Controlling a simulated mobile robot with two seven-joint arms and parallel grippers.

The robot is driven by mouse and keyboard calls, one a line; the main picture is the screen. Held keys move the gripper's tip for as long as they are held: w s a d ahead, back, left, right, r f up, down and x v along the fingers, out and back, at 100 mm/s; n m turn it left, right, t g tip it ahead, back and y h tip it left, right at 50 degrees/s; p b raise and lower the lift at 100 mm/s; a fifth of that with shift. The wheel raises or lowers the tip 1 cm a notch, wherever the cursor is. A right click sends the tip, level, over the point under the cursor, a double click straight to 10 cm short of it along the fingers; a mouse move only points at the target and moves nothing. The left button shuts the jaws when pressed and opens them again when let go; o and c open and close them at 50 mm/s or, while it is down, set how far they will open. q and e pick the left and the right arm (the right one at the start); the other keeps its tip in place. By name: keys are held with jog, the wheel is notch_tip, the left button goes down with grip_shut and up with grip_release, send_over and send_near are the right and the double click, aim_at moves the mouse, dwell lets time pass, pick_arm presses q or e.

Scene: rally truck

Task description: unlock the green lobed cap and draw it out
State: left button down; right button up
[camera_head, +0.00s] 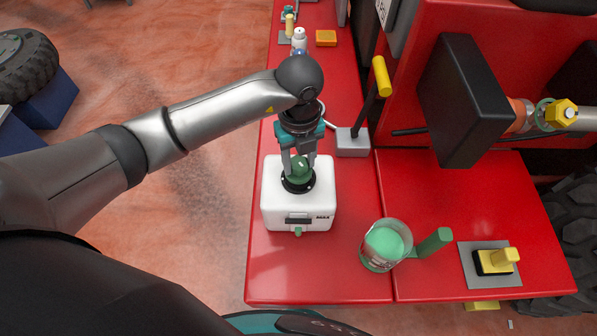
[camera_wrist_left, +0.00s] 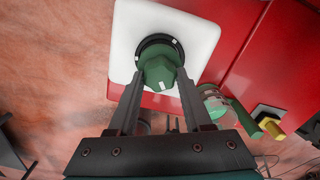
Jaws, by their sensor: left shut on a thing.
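The green lobed cap (camera_head: 300,166) sits in a black ring on top of a white box (camera_head: 272,206) on the red bench. In the left wrist view the cap (camera_wrist_left: 158,70) shows with small white marks, inside the black ring (camera_wrist_left: 150,42). My left gripper (camera_head: 299,167) points down from above and is shut on the cap, one finger on each side of it. The fingers (camera_wrist_left: 157,92) hide parts of the cap's sides in the left wrist view. The cap appears to be at the ring; I cannot tell whether it is raised. My right gripper is not in view.
A clear jar with green contents (camera_head: 385,245) and a green handle (camera_head: 436,242) stand right of the box. A yellow knob (camera_head: 505,256) is on a grey plate at the right. A yellow-handled lever (camera_head: 381,76) rises behind the box. The bench's front left is clear.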

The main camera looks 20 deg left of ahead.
aim_at(299, 163)
pick_arm(q)
jog(key=shift+r+p, duration=1.85)
jog(key=shift+r, duration=0.6)
